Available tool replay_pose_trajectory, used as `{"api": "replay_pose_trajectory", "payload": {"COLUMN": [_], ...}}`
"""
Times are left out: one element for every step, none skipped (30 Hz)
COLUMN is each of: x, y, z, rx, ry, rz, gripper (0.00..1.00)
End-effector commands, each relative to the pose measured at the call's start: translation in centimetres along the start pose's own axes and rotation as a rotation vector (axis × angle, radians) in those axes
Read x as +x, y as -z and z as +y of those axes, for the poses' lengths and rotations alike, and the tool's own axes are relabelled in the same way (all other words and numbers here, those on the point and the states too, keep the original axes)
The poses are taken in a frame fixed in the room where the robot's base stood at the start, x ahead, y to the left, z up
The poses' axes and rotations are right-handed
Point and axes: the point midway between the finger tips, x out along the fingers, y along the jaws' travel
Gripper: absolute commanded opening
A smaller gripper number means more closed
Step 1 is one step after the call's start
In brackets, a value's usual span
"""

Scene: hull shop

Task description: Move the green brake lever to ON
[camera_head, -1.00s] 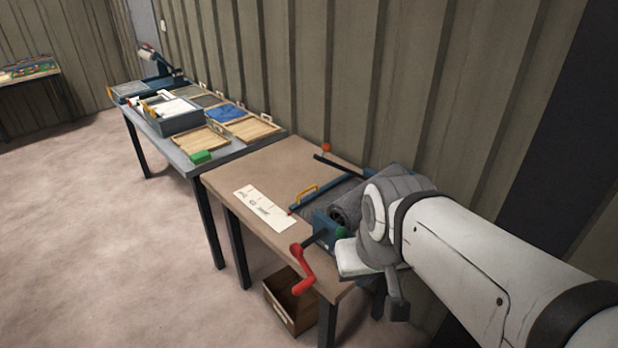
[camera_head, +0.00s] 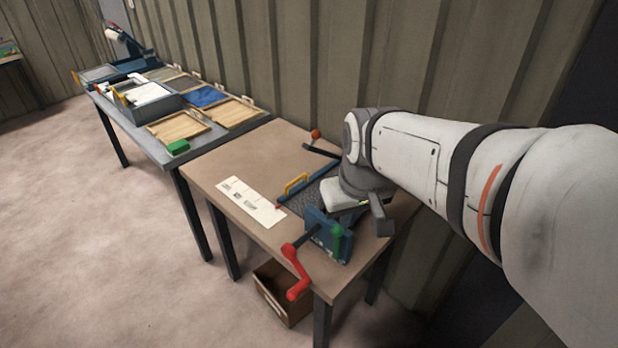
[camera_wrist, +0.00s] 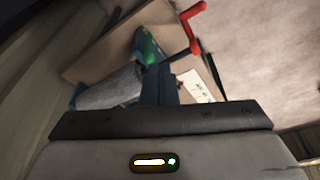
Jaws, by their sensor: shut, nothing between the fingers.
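The green brake lever (camera_head: 337,238) is on the blue end block (camera_head: 318,222) of a machine at the near end of the brown table. It also shows in the wrist view (camera_wrist: 151,50), at the upper middle. No ON or OFF marking is readable. A red crank (camera_head: 294,268) sticks out from the same block toward the front. My gripper (camera_head: 380,217) is above the machine, behind and to the right of the lever, apart from it in the picture. It is shut and empty; its fingertips are not clearly seen.
The brown table (camera_head: 212,170) carries a paper strip (camera_head: 250,202), a yellow handle (camera_head: 297,184) and a black lever with an orange knob (camera_head: 315,135). A cardboard box (camera_head: 275,300) is below. A grey table (camera_head: 150,150) with trays stands beyond. The floor at left is clear.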

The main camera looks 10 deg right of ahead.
Motion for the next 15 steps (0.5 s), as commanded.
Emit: {"api": "replay_pose_trajectory", "payload": {"x": [1.4, 2.1, 3.0, 3.7, 4.5, 5.5, 6.2, 7.0, 7.9, 8.6, 9.2, 10.0, 10.5, 10.9, 11.4], "y": [1.8, 2.9, 4.4, 5.5, 6.5, 7.8, 8.7, 9.5, 10.5, 11.2, 11.8, 12.5, 12.9, 13.3, 13.7], "z": [0.2, 0.3, 0.4, 0.5, 0.6, 0.7, 0.8, 0.9, 1.0, 1.1, 1.1, 1.2, 1.2, 1.3, 1.3], "rx": [-0.034, -0.057, -0.088, -0.110, -0.132, -0.161, -0.182, -0.201, -0.224, -0.241, -0.255, -0.273, -0.284, -0.294, -0.304], "ry": [0.005, 0.008, 0.012, 0.015, 0.019, 0.023, 0.026, 0.029, 0.033, 0.036, 0.039, 0.042, 0.044, 0.046, 0.048], "rz": [-0.019, -0.027, -0.036, -0.043, -0.050, -0.058, -0.064, -0.069, -0.076, -0.080, -0.084, -0.088, -0.092, -0.093, -0.096], "gripper": [0.00, 0.00, 0.00, 0.00, 0.00, 0.00, 0.00, 0.00, 0.00, 0.00, 0.00, 0.00, 0.00, 0.00, 0.00]}}
